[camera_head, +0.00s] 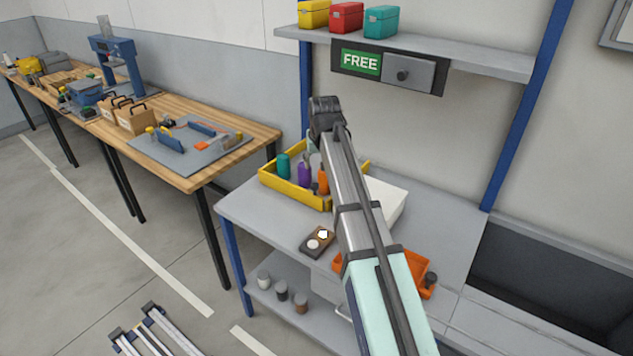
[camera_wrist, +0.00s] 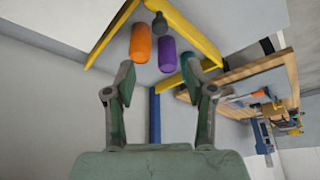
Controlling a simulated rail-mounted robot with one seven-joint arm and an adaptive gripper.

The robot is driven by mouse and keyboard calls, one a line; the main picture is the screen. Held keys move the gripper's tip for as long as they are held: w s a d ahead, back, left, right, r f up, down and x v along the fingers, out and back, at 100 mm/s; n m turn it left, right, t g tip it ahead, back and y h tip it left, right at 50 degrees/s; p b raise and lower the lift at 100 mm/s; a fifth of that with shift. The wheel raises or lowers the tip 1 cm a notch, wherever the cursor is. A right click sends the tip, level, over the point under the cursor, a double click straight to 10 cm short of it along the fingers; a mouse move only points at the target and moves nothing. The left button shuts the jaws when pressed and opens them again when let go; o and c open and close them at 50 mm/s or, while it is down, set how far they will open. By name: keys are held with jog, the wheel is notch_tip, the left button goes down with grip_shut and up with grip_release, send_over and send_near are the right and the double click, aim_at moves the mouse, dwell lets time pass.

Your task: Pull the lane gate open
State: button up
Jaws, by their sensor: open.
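I cannot pick out a lane gate with certainty. The panel covers the right part of the frame. My gripper (camera_wrist: 158,84) is open and empty in the wrist view, with its two fingers spread apart. In the head view, the dark end of my arm (camera_head: 326,115) appears below and left of the panel, apart from the knob. Its fingertips are hard to make out there.
A yellow tray (camera_head: 267,183) with an orange bottle (camera_wrist: 141,43) and a purple bottle (camera_wrist: 167,54) stands on the grey bench (camera_head: 255,209). A white box (camera_head: 388,200) and an orange bin (camera_head: 413,262) are behind my arm. A blue post (camera_head: 528,100) rises at right.

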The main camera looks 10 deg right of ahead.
aim_at(315, 185)
jog(key=p+x, duration=0.2)
jog(key=x, duration=1.1)
jog(key=shift+w+f+p, duration=0.15)
jog(key=shift+f+p, duration=0.1)
jog(key=shift+p, duration=0.05)
jog(key=shift+d, duration=0.1)
grip_shut()
